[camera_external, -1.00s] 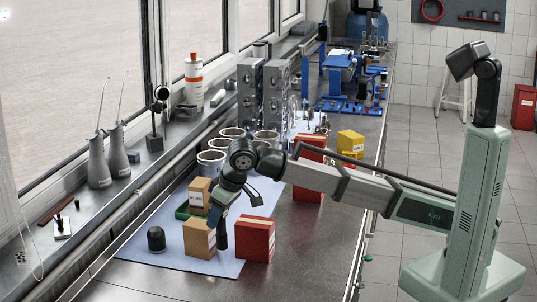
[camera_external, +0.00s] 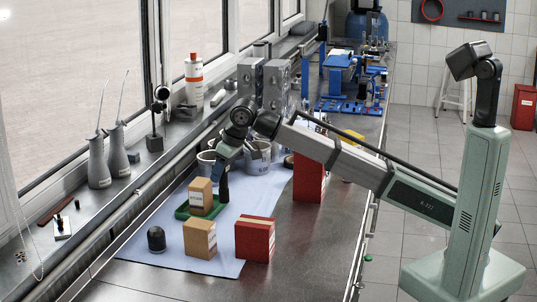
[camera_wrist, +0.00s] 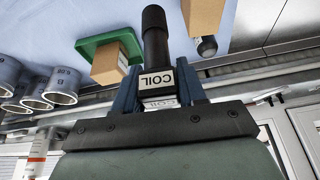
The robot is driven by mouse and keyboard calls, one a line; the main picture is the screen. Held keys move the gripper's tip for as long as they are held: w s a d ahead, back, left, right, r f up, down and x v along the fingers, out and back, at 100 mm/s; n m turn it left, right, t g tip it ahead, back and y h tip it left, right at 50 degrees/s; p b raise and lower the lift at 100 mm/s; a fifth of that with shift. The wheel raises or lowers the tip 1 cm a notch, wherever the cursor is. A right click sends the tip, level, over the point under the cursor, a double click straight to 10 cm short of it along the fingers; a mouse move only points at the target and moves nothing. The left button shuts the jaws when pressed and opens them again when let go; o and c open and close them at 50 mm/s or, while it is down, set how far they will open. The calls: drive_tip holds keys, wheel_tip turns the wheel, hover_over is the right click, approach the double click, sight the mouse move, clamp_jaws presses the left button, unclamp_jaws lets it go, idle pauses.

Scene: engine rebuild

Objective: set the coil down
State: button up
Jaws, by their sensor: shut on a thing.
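The coil is a black cylinder (camera_wrist: 155,42) with a white COIL label in the wrist view. My gripper (camera_wrist: 158,88) is shut on its labelled end, with a blue finger on each side. In the external view my gripper (camera_external: 225,162) points down, and the dark coil (camera_external: 223,188) hangs below it. The coil is at the right end of a green tray (camera_external: 183,213), which bears a cardboard box (camera_external: 200,197). I cannot tell whether the coil's lower end touches the tray or the mat.
A blue mat (camera_external: 225,230) lies under the tray. On it are a black domed part (camera_external: 156,239), another cardboard box (camera_external: 199,239) and a red box (camera_external: 254,240). Grey cylinders (camera_external: 257,158) and another red box (camera_external: 308,180) stand behind. The mat right of the tray is clear.

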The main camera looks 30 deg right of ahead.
drive_tip(key=w+d, duration=2.1)
drive_tip(key=d, duration=0.1)
drive_tip(key=w+d+n, duration=0.1)
drive_tip(key=w+d, duration=0.4)
drive_tip(key=d, duration=0.5)
drive_tip(key=w+d, duration=0.4)
drive_tip(key=d, duration=0.6)
wheel_tip(320, 180, down, 15)
drive_tip(key=shift+w+d+r, duration=0.15)
drive_tip(key=shift+w+d, duration=0.1)
drive_tip(key=shift+d, duration=0.15)
drive_tip(key=o, duration=1.1)
